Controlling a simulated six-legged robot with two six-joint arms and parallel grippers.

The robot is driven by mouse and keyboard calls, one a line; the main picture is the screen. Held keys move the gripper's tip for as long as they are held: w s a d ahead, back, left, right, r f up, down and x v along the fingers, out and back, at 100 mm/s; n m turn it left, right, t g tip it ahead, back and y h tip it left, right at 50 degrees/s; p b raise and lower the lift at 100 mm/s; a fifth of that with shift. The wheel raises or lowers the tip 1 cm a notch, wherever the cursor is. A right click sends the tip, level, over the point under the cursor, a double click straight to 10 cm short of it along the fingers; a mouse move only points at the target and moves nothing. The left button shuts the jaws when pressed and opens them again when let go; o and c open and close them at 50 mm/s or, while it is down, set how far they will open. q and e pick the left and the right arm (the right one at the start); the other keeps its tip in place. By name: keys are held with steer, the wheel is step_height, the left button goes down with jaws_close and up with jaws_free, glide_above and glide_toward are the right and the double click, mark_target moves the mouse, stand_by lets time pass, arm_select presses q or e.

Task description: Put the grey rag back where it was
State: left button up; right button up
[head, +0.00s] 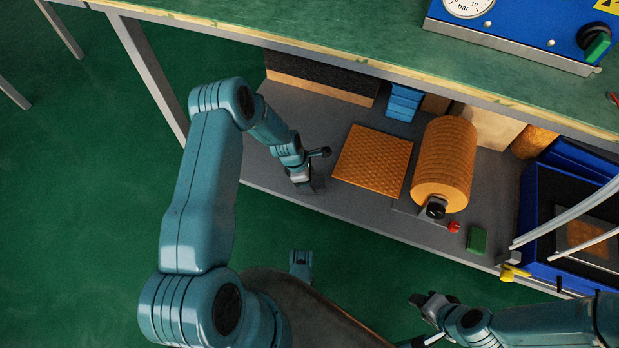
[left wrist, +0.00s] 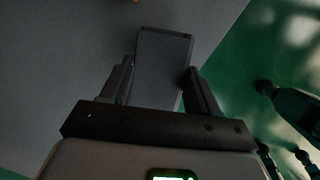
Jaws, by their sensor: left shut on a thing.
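My left gripper (head: 304,180) is over the grey lower shelf (head: 345,212), left of the orange mat. It is shut on a dark grey, flat-sided piece, which I take to be the grey rag (left wrist: 162,60). In the left wrist view the piece stands between the two fingers (left wrist: 160,75) and reaches past their tips. Against the grey shelf it is hard to make out in the head view, and I cannot tell if it touches the shelf. My right gripper (head: 432,304) is low at the right, in front of the shelf; its jaw opening is unclear.
An orange textured mat (head: 372,161) and an orange roll (head: 444,160) lie on the shelf. A red knob (head: 454,227), a green block (head: 476,240) and a blue crate (head: 530,225) are to the right. The green bench top (head: 330,25) overhangs the shelf. Shelf around the left gripper is clear.

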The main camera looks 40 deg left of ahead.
arm_select(q)
steer(key=shift+f, duration=0.3)
arm_select(e)
steer(key=shift+w+f, duration=0.2)
steer(key=shift+f, duration=0.05)
arm_select(q)
steer(key=shift+f+b, duration=0.55)
steer(key=shift+f, duration=0.15)
arm_select(e)
steer(key=shift+f, duration=0.5)
arm_select(q)
steer(key=o, duration=1.1)
steer(key=p+v, duration=0.7)
steer(key=v, duration=0.9)
steer(key=shift+r, duration=0.2)
arm_select(e)
steer(key=s+r+g, duration=0.1)
steer(key=s+r, duration=0.2)
steer(key=r, duration=0.4)
steer(key=shift+s+a+r, duration=0.15)
steer(key=shift+s+a, duration=0.15)
steer(key=shift+a, duration=0.15)
